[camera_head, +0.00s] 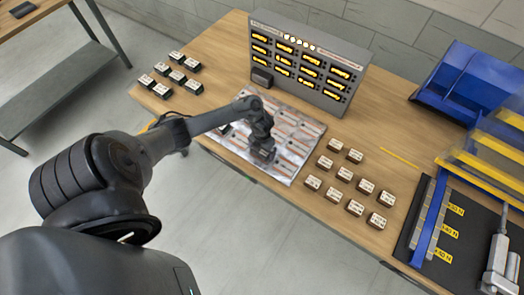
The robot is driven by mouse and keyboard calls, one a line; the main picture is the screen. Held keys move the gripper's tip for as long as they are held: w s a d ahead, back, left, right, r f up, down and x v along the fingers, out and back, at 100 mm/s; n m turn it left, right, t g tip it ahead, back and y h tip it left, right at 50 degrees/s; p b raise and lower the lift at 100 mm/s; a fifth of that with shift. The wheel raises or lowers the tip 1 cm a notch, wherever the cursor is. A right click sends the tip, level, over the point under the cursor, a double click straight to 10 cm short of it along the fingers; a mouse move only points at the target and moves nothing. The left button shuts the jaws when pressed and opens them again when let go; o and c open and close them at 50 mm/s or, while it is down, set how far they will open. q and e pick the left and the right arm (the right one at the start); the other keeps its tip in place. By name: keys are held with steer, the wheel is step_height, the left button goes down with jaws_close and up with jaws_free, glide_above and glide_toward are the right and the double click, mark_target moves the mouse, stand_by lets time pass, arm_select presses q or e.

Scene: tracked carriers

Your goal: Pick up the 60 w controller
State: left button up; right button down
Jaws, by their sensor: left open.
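Small dark controllers with white labels stand in two groups on the wooden table: several at the left (178,75) and several at the right (343,174). The label print is too small to read, so I cannot tell which is the 60 W controller. My left gripper (262,154) is open and points down over the printed silver mat (303,133), between the two groups. The gripper and arm hide part of the mat. One dark piece (224,128) shows partly behind my arm. My right gripper is not in view.
A grey panel (310,62) with lit yellow slots stands at the back, a dark block (262,76) before it. At the right are a blue bin (470,85), a blue-and-yellow rack (480,150) and a grey metal device (498,262) on a black mat.

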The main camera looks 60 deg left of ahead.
arm_select(q)
steer(key=shift+c, duration=0.3)
steer(key=c, duration=0.9)
steer(key=shift+r, duration=0.15)
